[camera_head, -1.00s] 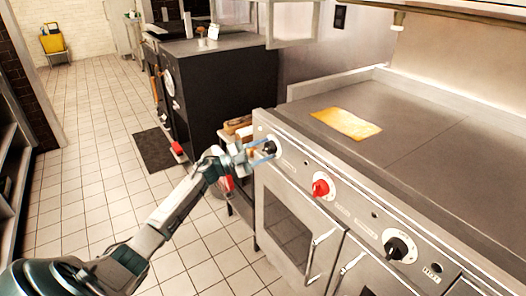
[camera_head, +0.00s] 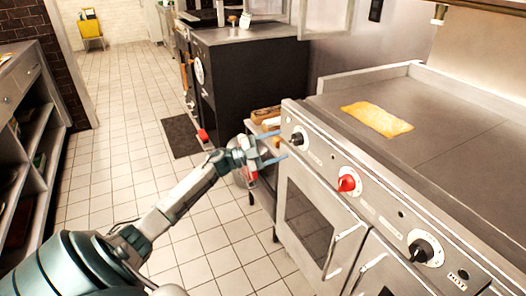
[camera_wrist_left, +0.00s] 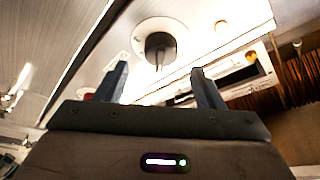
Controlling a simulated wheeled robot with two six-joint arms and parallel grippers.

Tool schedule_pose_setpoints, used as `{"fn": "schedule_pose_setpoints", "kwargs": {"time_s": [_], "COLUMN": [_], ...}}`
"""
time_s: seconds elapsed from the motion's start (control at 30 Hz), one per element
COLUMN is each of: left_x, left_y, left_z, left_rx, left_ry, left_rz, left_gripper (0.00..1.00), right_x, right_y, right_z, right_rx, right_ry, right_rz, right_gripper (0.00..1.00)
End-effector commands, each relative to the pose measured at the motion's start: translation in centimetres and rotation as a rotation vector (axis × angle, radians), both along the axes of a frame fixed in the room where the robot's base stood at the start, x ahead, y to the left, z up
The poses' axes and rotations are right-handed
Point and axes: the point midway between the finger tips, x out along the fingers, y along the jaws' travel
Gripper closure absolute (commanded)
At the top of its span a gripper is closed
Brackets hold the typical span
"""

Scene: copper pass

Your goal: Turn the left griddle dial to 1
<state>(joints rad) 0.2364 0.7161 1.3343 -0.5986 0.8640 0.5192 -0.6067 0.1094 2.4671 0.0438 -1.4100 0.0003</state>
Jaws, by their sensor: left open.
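The left griddle dial (camera_head: 298,139) is a black knob on a round pale plate at the left end of the griddle's front panel. In the left wrist view the dial (camera_wrist_left: 160,48) shows ahead, between the fingers and beyond their tips. My left gripper (camera_head: 283,147) is open and empty, its two bluish fingers pointing at the dial from just left of it, apart from the knob. It also shows in the left wrist view (camera_wrist_left: 160,70). The dial's marks are too small to read. My right gripper is not in view.
A red dial (camera_head: 347,183) and another black dial (camera_head: 421,250) sit further right on the panel. A yellow sheet (camera_head: 377,120) lies on the griddle top (camera_head: 460,150). A black cabinet (camera_head: 255,85) stands behind.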

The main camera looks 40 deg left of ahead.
Motion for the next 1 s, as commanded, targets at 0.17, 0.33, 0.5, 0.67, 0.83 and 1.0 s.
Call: {"fn": "schedule_pose_setpoints", "kwargs": {"time_s": [0.17,0.33,0.5,0.67,0.83,1.0], "left_x": [-2.7,-4.2,-4.6,-4.6,-4.6,-4.6], "left_y": [2.3,3.5,3.9,3.9,3.9,3.8], "left_z": [-1.1,-1.5,-1.5,-1.5,-1.5,-1.5], "left_rx": [0.003,0.002,0.0,0.0,0.0,-0.001], "left_ry": [0.004,0.003,0.0,0.0,0.0,0.001], "left_rz": [0.001,0.0,0.0,0.0,0.0,0.001], "left_gripper": [0.38,0.38,0.38,0.38,0.38,0.38], "right_x": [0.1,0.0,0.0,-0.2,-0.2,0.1], "right_y": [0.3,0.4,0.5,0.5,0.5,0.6], "right_z": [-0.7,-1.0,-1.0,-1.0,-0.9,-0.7], "right_rx": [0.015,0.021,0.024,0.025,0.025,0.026], "right_ry": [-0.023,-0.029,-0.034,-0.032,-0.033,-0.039], "right_rz": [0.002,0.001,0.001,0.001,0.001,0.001], "right_gripper": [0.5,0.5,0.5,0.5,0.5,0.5]}}
